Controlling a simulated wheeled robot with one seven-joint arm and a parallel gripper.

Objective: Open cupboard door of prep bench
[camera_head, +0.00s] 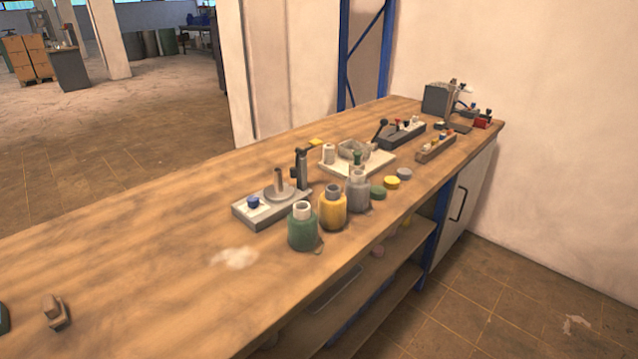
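The prep bench (160,270) has a long wooden top that runs from the lower left to the upper right. At its far right end, under the top, is a pale cupboard door (470,203) with a dark bar handle (458,204). The door looks shut. A blue post stands at the left of the door, beside the open shelves. My gripper is not in view.
Green (302,230), yellow (332,208) and grey (357,190) bottles stand near the bench's front edge. Small instruments and a grey box (436,99) stand farther back. Open shelves (375,280) lie below. Tiled floor (500,300) before the door is clear, with a wall at right.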

